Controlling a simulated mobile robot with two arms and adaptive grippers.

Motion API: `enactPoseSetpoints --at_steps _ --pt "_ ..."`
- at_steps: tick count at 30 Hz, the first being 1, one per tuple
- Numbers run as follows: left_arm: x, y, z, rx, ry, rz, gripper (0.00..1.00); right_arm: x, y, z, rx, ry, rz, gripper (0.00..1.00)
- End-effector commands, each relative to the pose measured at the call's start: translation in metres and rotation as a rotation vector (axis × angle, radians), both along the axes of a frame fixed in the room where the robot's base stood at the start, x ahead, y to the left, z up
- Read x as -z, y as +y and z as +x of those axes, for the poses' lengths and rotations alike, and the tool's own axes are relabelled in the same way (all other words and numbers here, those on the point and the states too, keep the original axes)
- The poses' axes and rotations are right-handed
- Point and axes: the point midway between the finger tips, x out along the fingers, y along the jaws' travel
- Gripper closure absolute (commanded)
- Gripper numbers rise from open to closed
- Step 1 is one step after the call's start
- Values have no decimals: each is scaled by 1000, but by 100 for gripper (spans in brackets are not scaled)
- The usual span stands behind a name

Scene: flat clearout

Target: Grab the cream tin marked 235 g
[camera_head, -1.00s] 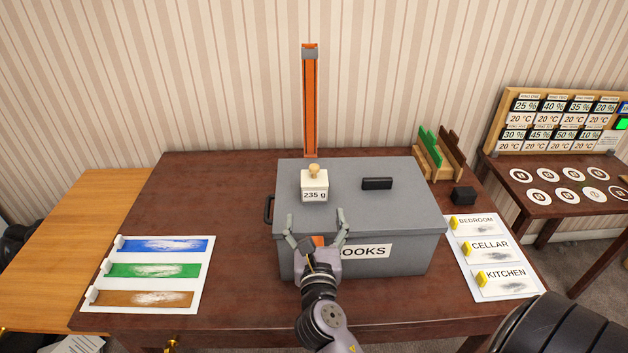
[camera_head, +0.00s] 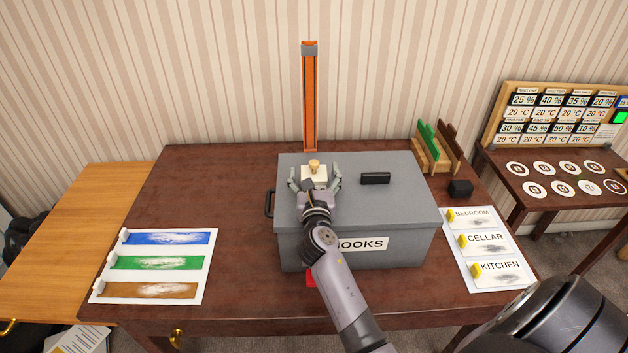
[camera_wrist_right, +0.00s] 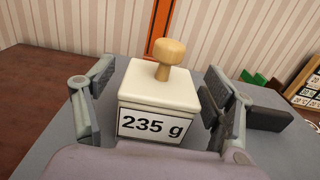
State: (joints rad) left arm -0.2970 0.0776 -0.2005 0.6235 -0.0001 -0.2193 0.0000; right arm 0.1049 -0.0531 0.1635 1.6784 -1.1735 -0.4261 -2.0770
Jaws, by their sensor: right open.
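The cream tin (camera_head: 314,171) has a wooden knob on its lid and stands upright on top of the grey box (camera_head: 400,210). In the right wrist view the cream tin (camera_wrist_right: 160,90) shows its front label, "235 g". My right gripper (camera_head: 315,178) is open, with one finger on each side of the tin. In the right wrist view my right gripper (camera_wrist_right: 160,105) shows a gap between the tin and each finger. The tin's label is hidden by my right gripper in the head view. My left gripper is not in view.
A black handle (camera_head: 376,178) lies on the box top right of the tin. An orange upright post (camera_head: 310,100) stands behind the box. A colour-striped board (camera_head: 155,265) lies left, a label board (camera_head: 485,250) right. A wooden rack (camera_head: 435,150) stands at the back right.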

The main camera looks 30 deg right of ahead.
Motion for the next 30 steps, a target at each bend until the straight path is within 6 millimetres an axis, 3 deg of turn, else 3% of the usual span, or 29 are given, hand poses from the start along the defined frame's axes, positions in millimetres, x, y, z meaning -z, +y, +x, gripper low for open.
enactPoseSetpoints --at_steps 8,30 --pt "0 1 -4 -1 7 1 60 1 -2 3 0 1 0 23" --pt "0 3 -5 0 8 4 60 0 -2 3 0 1 -1 73"
